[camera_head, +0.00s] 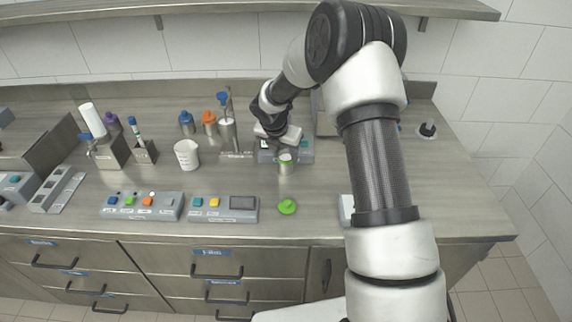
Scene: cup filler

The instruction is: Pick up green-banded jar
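A small metallic jar (286,168) with a green band near its top stands upright on the counter, right of centre. Its top looks pale. A round green lid-like piece (287,207) lies on the counter in front of it. My gripper (283,148) is just above and behind the jar, at its top edge. Its fingers are too small and hidden to tell if they are open or touching the jar.
A grey device (304,150) sits behind the jar. A white beaker (187,155), blue-topped (186,122) and orange-topped (209,122) bottles and a dispenser (227,131) stand to the left. Button panels (143,206) (224,209) line the front. The counter around the jar's front is mostly clear.

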